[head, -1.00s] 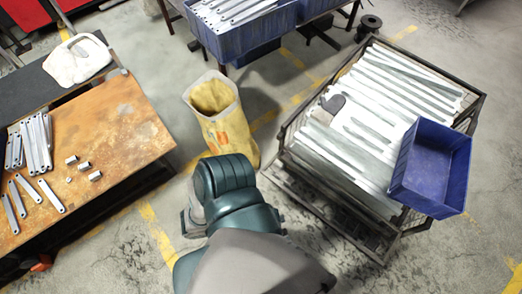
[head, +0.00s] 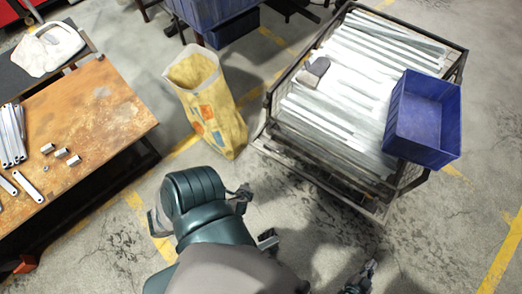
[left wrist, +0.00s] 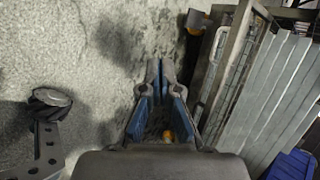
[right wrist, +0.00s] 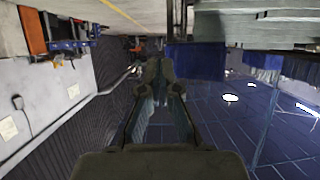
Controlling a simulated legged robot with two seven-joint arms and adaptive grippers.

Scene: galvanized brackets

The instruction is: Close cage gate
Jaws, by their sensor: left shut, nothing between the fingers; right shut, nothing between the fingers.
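The cage (head: 275,98) is a dark metal frame with mesh sides, filled with long pale metal strips, at the upper right of the head view. A low frame (head: 330,185) runs along its near side; I cannot tell whether this is the gate or the base. My left gripper (head: 241,197) is shut and empty, apart from the cage's near left corner. In the left wrist view its fingers (left wrist: 155,75) point past the cage's mesh side (left wrist: 228,75). My right gripper (head: 362,274) is shut and empty over the floor, below the cage. Its fingers (right wrist: 160,75) show in the right wrist view.
A blue bin (head: 424,120) sits on the cage's right corner. A yellow sack (head: 212,115) stands left of the cage. A rusty table (head: 100,125) with metal parts is at left. Blue bins (head: 210,15) stand at the back.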

